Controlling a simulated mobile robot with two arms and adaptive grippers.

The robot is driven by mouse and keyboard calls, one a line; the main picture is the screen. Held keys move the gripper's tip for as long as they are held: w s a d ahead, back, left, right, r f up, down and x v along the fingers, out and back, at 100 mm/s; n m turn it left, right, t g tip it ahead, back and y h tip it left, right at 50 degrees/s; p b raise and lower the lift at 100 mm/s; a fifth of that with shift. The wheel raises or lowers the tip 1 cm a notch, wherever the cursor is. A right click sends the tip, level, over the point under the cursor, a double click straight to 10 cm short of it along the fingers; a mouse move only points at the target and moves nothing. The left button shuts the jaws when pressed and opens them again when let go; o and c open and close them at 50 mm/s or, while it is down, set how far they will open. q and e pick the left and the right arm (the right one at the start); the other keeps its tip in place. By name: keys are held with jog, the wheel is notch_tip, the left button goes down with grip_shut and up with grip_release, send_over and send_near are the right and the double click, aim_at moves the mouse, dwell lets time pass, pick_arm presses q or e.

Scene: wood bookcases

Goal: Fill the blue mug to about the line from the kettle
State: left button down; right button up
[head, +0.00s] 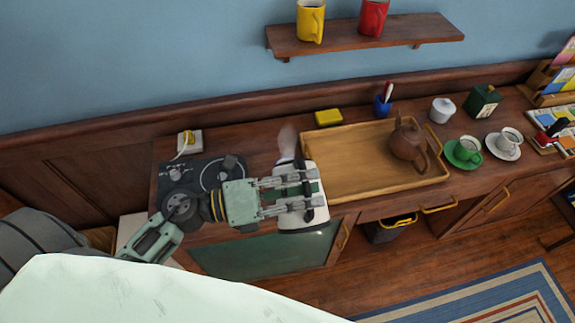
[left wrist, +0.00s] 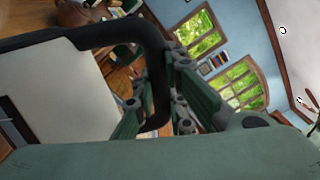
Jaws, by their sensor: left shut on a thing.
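My left gripper (head: 305,190) is shut on the black handle (left wrist: 158,65) of the white kettle (head: 318,213). The kettle's pale body also fills the left of the left wrist view (left wrist: 60,95). It is in front of the wooden tray's left end, and the gripper covers much of it. A pale, blurred plume (head: 287,140) shows just behind the kettle. I cannot clearly make out the blue mug or its line; the kettle and gripper hide part of the counter. My right gripper is not in view.
The wooden tray (head: 345,165) carries a brown teapot (head: 407,140). A yellow sponge (head: 328,117) and a blue pen cup (head: 383,107) stand behind it. A green cup (head: 467,149) and a white cup (head: 508,140) are at right. Yellow (head: 311,20) and red (head: 373,16) mugs sit on the shelf.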

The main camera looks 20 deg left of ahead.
pick_arm(q)
jog(key=shift+w+a+r+n+p, duration=0.3)
jog(key=shift+w+r+p, duration=0.15)
jog(key=shift+p, duration=0.2)
jog(key=shift+w+a+r+n+p, duration=0.25)
jog(key=shift+w+r+n+p, duration=0.1)
jog(key=shift+r+p, duration=0.25)
dwell(2.8)
jog(key=shift+f, duration=0.1)
